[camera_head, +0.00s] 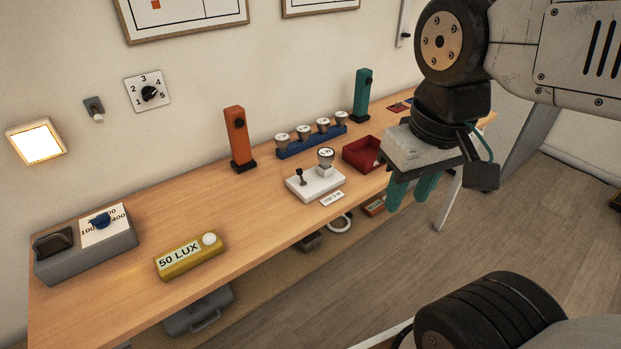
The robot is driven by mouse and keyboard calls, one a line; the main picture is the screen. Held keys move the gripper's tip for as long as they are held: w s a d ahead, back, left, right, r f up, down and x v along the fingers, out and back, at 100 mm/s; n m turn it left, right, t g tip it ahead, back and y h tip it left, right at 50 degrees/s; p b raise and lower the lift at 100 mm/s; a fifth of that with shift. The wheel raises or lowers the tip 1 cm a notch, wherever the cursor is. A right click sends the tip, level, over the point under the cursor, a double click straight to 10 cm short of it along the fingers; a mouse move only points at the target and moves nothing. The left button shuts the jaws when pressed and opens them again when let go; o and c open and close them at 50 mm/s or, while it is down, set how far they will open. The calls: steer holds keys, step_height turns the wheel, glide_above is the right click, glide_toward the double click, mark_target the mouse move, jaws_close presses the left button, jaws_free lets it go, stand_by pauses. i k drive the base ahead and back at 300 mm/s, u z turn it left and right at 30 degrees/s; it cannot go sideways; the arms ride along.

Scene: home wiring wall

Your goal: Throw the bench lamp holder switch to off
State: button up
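A white lamp holder block (323,187) sits on the wooden bench near its front edge. It bears a dark toggle lever (300,177) with a round knob, standing about upright, and a small lamp (326,158) with a pale marked top. A small white label (332,198) lies in front of the block; its text is too small to read. My gripper (408,199) has two teal fingers pointing down, apart with nothing between them. It hangs to the right of the lamp holder, clear of it.
Behind the block is a blue rack (312,141) of several lamps; a red tray (362,154) stands to its right. Orange (240,140) and teal (361,97) posts stand on the bench. A yellow 50 LUX meter (190,256) and grey dial box (90,255) are left.

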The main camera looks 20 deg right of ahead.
mark_target(300, 172)
steer(key=k, duration=1.25)
steer(key=z, duration=0.7)
steer(key=i, duration=1.7)
steer(key=u, duration=0.65)
